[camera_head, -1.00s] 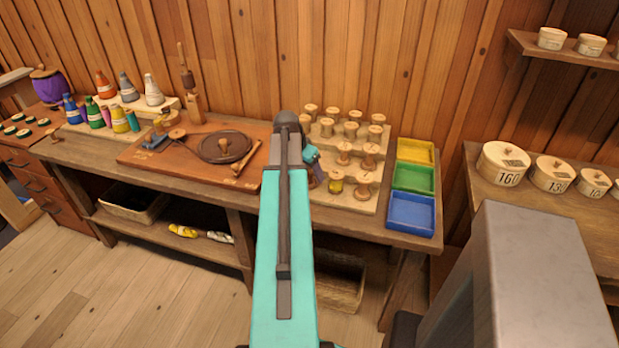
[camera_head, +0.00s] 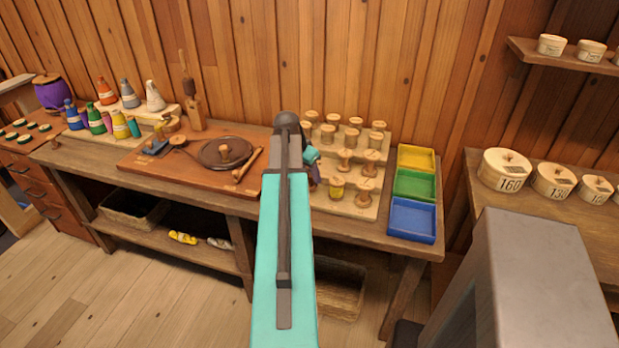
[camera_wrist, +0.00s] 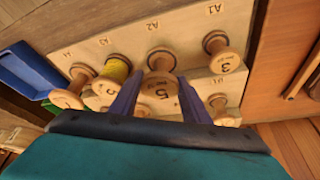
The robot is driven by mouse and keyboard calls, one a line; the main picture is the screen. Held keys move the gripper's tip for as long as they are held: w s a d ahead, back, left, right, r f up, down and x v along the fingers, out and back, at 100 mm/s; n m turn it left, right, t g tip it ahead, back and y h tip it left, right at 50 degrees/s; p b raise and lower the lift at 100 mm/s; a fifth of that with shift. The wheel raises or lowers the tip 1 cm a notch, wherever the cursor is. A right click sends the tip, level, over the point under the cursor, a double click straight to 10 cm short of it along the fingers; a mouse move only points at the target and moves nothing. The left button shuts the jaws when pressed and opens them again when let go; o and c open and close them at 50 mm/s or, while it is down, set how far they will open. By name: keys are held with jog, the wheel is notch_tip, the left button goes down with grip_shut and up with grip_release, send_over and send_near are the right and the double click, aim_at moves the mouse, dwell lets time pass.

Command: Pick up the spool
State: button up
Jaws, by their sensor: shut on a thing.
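In the wrist view, a pale wooden spool marked 5 (camera_wrist: 161,92) is between the two purple fingers of my gripper (camera_wrist: 160,84), one on each side. My gripper is shut on it. The spool is in front of the A2 label on the pale stepped rack (camera_wrist: 185,33); I cannot tell whether its base touches the rack. In the head view, my teal arm hides the spool and most of the gripper; only a teal and purple edge shows beside the rack.
A yellow-wound spool (camera_wrist: 115,70) and a spool marked 3 (camera_wrist: 225,62) stand on either side in the rack. Yellow (camera_head: 416,158), green (camera_head: 413,183) and blue (camera_head: 412,219) trays lie right of it. A brown board (camera_head: 145,163) with a dark disc lies left.

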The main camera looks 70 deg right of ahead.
jog(key=shift+r, duration=0.7)
jog(key=shift+a+r+b, duration=0.2)
jog(key=shift+a+b, duration=0.05)
jog(key=shift+b, duration=0.05)
jog(key=w+a+b, duration=0.1)
jog(key=a+b, duration=0.1)
jog(key=a, duration=0.5)
jog(key=w+a+r+b, duration=0.1)
jog(key=w+a+b, duration=0.1)
jog(key=a, duration=0.6)
jog(key=shift+r, duration=0.25)
jog(key=shift+w+a, duration=0.1)
jog(key=shift+w, duration=0.1)
